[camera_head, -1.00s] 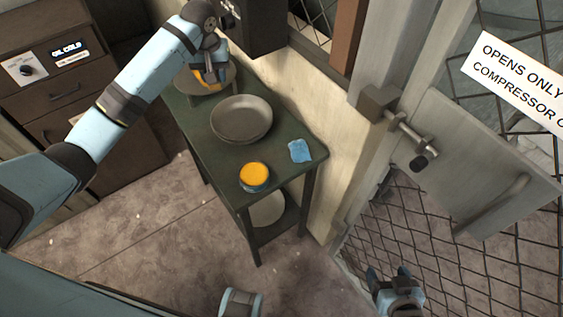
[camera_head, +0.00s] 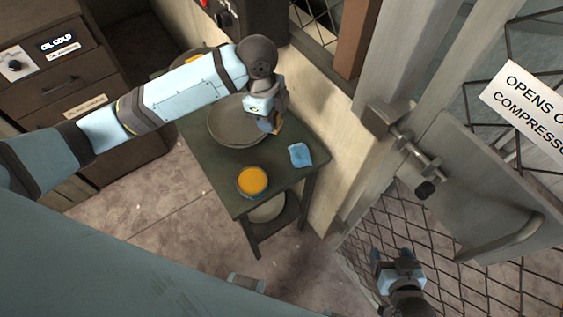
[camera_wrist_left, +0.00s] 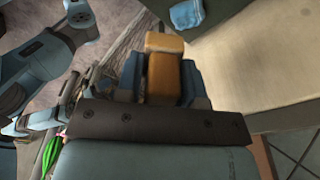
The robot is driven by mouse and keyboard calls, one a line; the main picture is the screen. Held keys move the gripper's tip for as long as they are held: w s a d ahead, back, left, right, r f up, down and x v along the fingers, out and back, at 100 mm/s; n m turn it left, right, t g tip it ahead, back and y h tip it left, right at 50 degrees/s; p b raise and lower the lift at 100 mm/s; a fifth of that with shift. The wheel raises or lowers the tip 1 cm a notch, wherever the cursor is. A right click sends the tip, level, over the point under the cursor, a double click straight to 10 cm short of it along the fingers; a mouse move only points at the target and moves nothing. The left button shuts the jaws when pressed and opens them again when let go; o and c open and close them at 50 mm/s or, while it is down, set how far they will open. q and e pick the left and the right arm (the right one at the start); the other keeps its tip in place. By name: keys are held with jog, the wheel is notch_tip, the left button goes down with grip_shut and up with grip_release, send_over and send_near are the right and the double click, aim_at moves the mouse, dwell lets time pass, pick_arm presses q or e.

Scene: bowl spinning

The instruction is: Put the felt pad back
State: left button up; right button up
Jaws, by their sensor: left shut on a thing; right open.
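My left gripper (camera_head: 268,124) is over the right rim of the grey metal bowl (camera_head: 226,128) on the green table. It is shut on an orange-tan block (camera_wrist_left: 164,72), which sits between the blue fingers in the left wrist view. This block may be the felt pad; I cannot tell for sure. A crumpled blue cloth (camera_head: 300,154) lies on the table to the right of the gripper. It also shows at the top of the left wrist view (camera_wrist_left: 187,13). My right gripper (camera_head: 393,256) is open and empty in front of the mesh door.
A tin with a yellow-orange top (camera_head: 252,181) stands near the table's front corner. Something yellow (camera_head: 194,58) at the back is mostly hidden by my left arm. A latch (camera_head: 407,148) and mesh door are at the right. Drawers (camera_head: 62,85) are at the left.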

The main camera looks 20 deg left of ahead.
aim_at(281, 170)
pick_arm(q)
jog(key=m, duration=0.1)
jog(key=d+m, duration=0.1)
jog(key=m, duration=0.1)
jog(key=d+m, duration=0.1)
jog(key=m, duration=0.1)
jog(key=shift+m+g, duration=0.3)
jog(key=shift+m, duration=0.1)
jog(key=shift+w+d+f, duration=0.1)
jog(key=shift+d+f, duration=0.05)
jog(key=shift+f, duration=0.1)
jog(key=shift+m, duration=0.3)
notch_tip(281, 170, down, 19)
jog(key=shift+f+p, duration=0.1)
jog(key=shift+p, duration=0.75)
jog(key=shift+f, duration=0.25)
jog(key=shift+f, duration=0.15)
jog(key=o, duration=0.8)
jog(key=shift+o, duration=0.2)
